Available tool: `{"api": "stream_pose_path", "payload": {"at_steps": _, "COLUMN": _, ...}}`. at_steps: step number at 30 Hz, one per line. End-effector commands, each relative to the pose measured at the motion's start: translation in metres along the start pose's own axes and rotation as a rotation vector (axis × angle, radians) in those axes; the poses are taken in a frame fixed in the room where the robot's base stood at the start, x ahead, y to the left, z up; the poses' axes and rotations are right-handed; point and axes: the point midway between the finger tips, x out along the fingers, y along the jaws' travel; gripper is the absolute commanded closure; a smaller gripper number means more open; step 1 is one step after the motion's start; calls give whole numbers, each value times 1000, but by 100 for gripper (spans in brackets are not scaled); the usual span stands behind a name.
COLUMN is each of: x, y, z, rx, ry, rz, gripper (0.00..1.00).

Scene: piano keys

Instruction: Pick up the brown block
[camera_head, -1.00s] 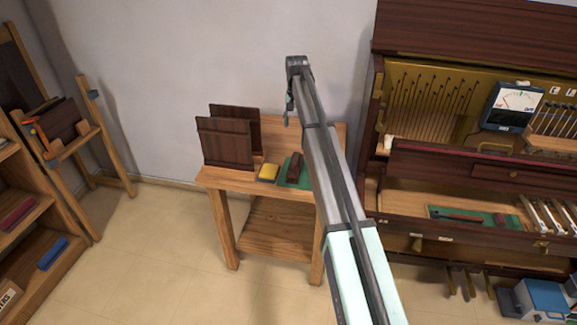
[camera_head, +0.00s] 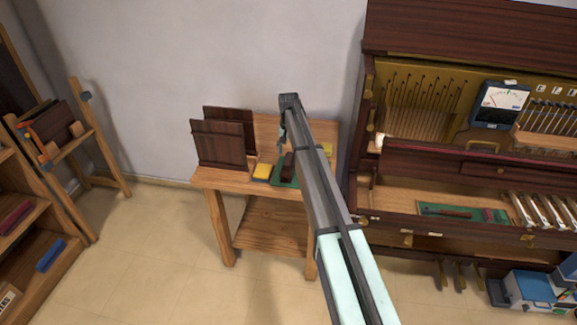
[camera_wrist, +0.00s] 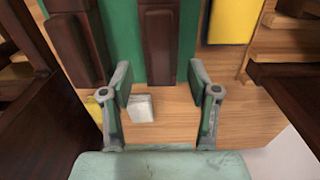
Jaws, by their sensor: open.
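A dark brown block (camera_head: 289,165) lies on a green mat (camera_head: 282,184) on the small wooden table, partly behind my arm in the head view. In the wrist view the brown block (camera_wrist: 160,42) is at the top middle on the green mat (camera_wrist: 122,30). A second dark brown piece (camera_wrist: 75,38) lies left of it. My gripper (camera_wrist: 159,80) is open, with its fingers apart and nothing held. The block's near end lines up with the gap between the fingertips. In the head view my gripper (camera_head: 282,134) is small and above the table.
A yellow block (camera_head: 263,171) sits left of the mat; it shows at the wrist view's upper right (camera_wrist: 232,20). A white block (camera_wrist: 142,107) lies near the fingers. Dark upright panels (camera_head: 220,145) stand at the table's left. An open piano (camera_head: 440,190) stands right.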

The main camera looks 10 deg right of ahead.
Motion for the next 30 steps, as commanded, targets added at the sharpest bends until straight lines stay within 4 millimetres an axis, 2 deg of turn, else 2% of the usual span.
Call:
{"api": "stream_pose_path", "payload": {"at_steps": 9, "x": 37, "y": 0, "z": 2, "rx": 0, "ry": -2, "rz": 1, "gripper": 40}}
{"api": "stream_pose_path", "payload": {"at_steps": 17, "x": 44, "y": 0, "z": 1, "rx": 0, "ry": 0, "rz": 0, "gripper": 40}}
{"api": "stream_pose_path", "payload": {"at_steps": 18, "x": 44, "y": 0, "z": 1, "rx": 0, "ry": 0, "rz": 0, "gripper": 43}}
{"api": "stream_pose_path", "payload": {"at_steps": 23, "x": 44, "y": 0, "z": 1, "rx": 0, "ry": 0, "rz": 0, "gripper": 100}}
{"api": "stream_pose_path", "payload": {"at_steps": 30, "x": 43, "y": 0, "z": 1, "rx": 0, "ry": 0, "rz": 0, "gripper": 100}}
